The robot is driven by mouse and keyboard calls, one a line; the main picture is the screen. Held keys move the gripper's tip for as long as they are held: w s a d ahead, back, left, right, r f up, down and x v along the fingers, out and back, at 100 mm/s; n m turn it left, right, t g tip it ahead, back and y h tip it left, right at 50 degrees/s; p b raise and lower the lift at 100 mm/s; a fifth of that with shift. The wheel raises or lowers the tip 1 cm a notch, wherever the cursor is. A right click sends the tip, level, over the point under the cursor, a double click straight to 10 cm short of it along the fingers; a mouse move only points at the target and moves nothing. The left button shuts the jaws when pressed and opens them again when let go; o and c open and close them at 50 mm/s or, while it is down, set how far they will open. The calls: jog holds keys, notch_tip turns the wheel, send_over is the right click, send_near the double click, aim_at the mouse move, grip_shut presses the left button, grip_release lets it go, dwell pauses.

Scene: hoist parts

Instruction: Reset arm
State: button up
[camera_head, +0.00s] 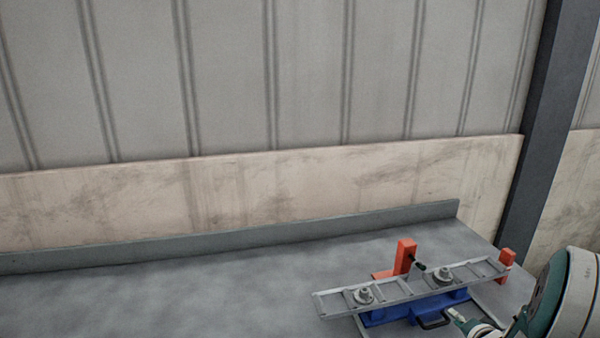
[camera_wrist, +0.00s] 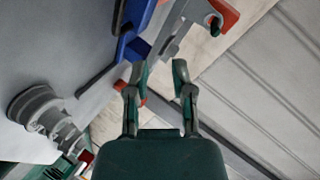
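My gripper (camera_wrist: 156,78) shows in the wrist view with its two dark green fingers spread apart and nothing visible between them. Beyond the fingers is a blue fixture (camera_wrist: 134,32) with a grey metal bar beside it. A teal and beige piece of my arm (camera_head: 562,300) shows at the lower right. My fingertips cannot be made out clearly there.
An orange bracket (camera_head: 405,256) stands behind the rail and an orange block (camera_head: 506,258) is by its right end. A grey stepped cylinder (camera_wrist: 42,108) is at the left of the wrist view. The grey table (camera_head: 190,300) is clear on the left, with a raised back edge (camera_head: 230,240) before the wall.

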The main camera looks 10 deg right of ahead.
jog(key=a+r+n+g+h, duration=0.3)
jog(key=a+r+n, duration=0.2)
jog(key=a+r, duration=0.75)
jog(key=s+a+r+n+g+y, duration=0.2)
jog(key=s+a+n, duration=0.2)
jog(key=s+a, duration=0.5)
jog(key=s+a+r+n+g+y, duration=0.2)
jog(key=s+a+n+y, duration=0.1)
jog(key=s+a, duration=0.5)
jog(key=a+n, duration=0.1)
jog(key=a, duration=0.2)
jog(key=shift+s, duration=0.4)
